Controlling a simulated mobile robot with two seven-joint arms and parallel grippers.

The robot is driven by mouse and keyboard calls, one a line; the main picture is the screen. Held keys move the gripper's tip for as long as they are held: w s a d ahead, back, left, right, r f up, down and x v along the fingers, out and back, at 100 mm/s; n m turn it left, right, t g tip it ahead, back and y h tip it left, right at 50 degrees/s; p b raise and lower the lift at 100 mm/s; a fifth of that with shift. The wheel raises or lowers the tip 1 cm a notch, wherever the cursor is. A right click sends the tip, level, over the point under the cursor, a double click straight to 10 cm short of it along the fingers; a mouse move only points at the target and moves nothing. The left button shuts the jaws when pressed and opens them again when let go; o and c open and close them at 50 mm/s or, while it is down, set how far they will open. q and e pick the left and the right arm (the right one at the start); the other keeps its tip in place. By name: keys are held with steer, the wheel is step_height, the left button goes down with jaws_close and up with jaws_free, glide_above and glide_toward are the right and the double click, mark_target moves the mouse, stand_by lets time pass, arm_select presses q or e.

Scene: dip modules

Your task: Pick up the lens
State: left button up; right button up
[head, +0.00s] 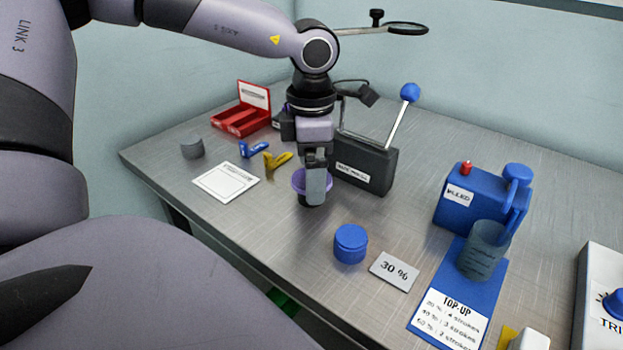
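My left gripper (316,182) points straight down over the table. Its near finger covers the middle of a small purple-rimmed cup-like piece with a dark base (299,182). I cannot tell whether the fingers are around it, touching it or only in front of it, nor how far apart they are. No part is labelled as the lens; this purple-rimmed piece may be it. A round dark-rimmed glass (408,28) on a thin metal arm is at the top, behind my arm, and also looks like a lens. My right gripper is not in view.
A black box with a blue-knobbed lever (366,165) stands close right of the gripper. Blue lid (350,244), 30 % card (394,271), blue pump unit (468,200) and beaker (484,252) are nearer right. Red tray (240,120), white card (226,182) and grey piece (192,148) are left.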

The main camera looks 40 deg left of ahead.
arm_select(q)
steer(key=c, duration=1.1)
steer(key=shift+c, duration=0.2)
steer(key=shift+r, duration=0.1)
step_height(320, 180, up, 20)
steer(key=p, duration=0.1)
steer(key=shift+p, duration=0.4)
